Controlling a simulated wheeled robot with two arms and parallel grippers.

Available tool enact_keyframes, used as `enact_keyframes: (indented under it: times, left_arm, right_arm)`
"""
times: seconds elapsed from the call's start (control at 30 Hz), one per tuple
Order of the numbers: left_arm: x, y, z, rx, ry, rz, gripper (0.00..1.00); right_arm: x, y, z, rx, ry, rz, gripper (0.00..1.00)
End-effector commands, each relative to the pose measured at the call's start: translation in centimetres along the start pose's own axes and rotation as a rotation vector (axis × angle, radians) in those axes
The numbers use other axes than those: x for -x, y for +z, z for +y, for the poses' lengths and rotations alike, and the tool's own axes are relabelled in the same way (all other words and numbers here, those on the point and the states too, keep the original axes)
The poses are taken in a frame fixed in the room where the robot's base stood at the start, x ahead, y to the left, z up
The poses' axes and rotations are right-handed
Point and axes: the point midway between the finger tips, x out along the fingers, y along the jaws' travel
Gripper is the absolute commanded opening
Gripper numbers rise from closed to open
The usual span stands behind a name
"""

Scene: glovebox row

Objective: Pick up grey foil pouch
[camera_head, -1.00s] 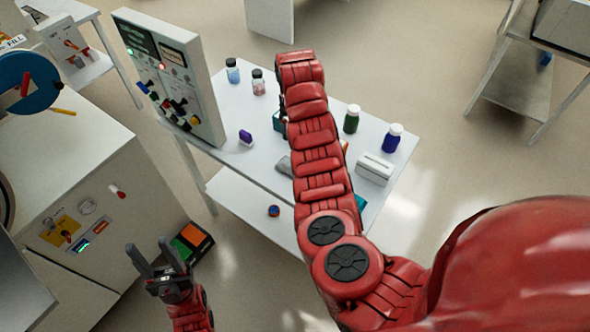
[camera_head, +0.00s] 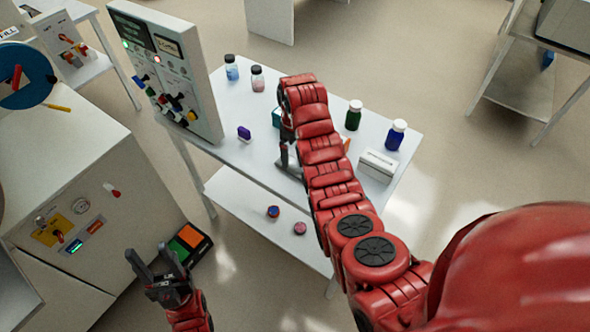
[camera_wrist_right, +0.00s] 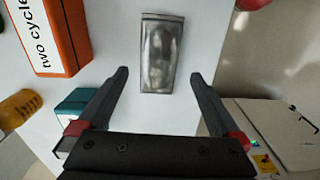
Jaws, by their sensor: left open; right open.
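The grey foil pouch (camera_wrist_right: 161,52) lies on the white table in the right wrist view, ahead of the fingers and roughly centred between them. My right gripper (camera_wrist_right: 159,76) is open and empty, with one finger to either side of the pouch's near end and not closed on it. In the head view my right gripper (camera_head: 288,160) reaches down over the table, and the arm and fingers hide most or all of the pouch. My left gripper (camera_head: 147,250) is open and empty, low at the left, away from the table.
An orange "two cycle" box (camera_wrist_right: 55,35) and a teal box (camera_wrist_right: 80,103) lie left of the pouch. A purple item (camera_head: 244,133), a white box (camera_head: 378,164) and several bottles, one blue (camera_head: 395,136), stand on the table. A control panel (camera_head: 168,75) stands at its left end.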

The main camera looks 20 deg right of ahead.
Motion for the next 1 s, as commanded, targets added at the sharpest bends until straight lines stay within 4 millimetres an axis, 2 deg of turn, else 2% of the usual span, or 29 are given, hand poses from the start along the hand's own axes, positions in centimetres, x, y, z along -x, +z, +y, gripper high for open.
enact_keyframes:
  times: [0.17,0.33,0.4,0.6,0.87,1.0]
  left_arm:
    - [-1.3,-0.2,-0.1,0.0,0.0,0.0,0.5]
    - [-3.0,-0.5,-0.1,0.0,0.0,0.0,0.5]
    - [-2.9,-0.5,-0.1,0.0,0.0,0.0,0.5]
    - [-3.2,-0.5,-0.2,0.0,0.0,-0.001,0.5]
    - [-3.2,-0.5,-0.2,0.0,0.0,0.0,0.5]
    - [-3.2,-0.5,-0.2,0.0,0.0,0.0,0.5]
  right_arm:
    - [-0.7,0.0,0.0,0.001,0.0,0.001,1.0]
    - [-2.8,0.2,0.1,0.001,-0.001,0.0,1.0]
    - [-3.8,0.1,0.1,0.0,-0.003,-0.001,1.0]
    - [-5.1,0.1,0.1,0.002,-0.001,0.001,1.0]
    - [-5.3,0.1,0.2,0.002,0.002,0.003,1.0]
    - [-5.3,0.1,0.2,0.001,0.002,0.003,0.77]
